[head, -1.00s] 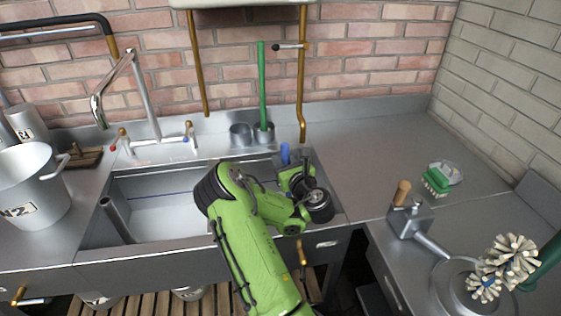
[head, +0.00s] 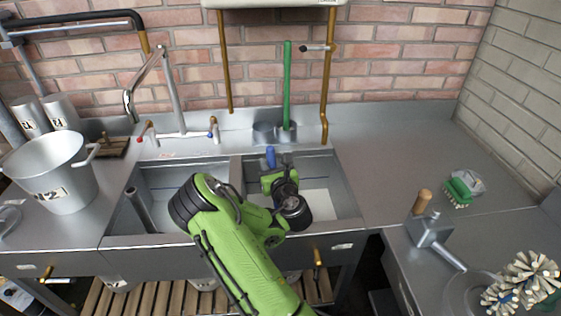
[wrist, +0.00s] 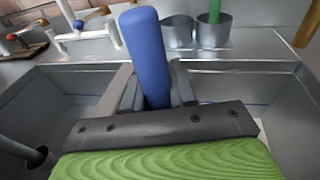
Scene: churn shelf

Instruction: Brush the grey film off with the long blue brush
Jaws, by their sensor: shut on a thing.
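My gripper (wrist: 157,92) is shut on the blue handle (wrist: 148,55) of a brush, which stands up from the jaws in the wrist view. In the head view the blue handle (head: 270,156) shows just beyond my gripper (head: 276,170). My gripper is over the right basin of the double sink (head: 338,170). The brush's head is hidden below my gripper and arm. I cannot make out a grey film in either view.
Two metal cups (head: 263,133) stand behind the sink, one holding a green-handled brush (head: 287,90). A standpipe (head: 140,208) leans in the left basin. A large pot (head: 62,190) stands left. A green scrubbing brush (head: 458,192) and a wooden-handled metal tool (head: 430,228) lie right. The right worktop has free room.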

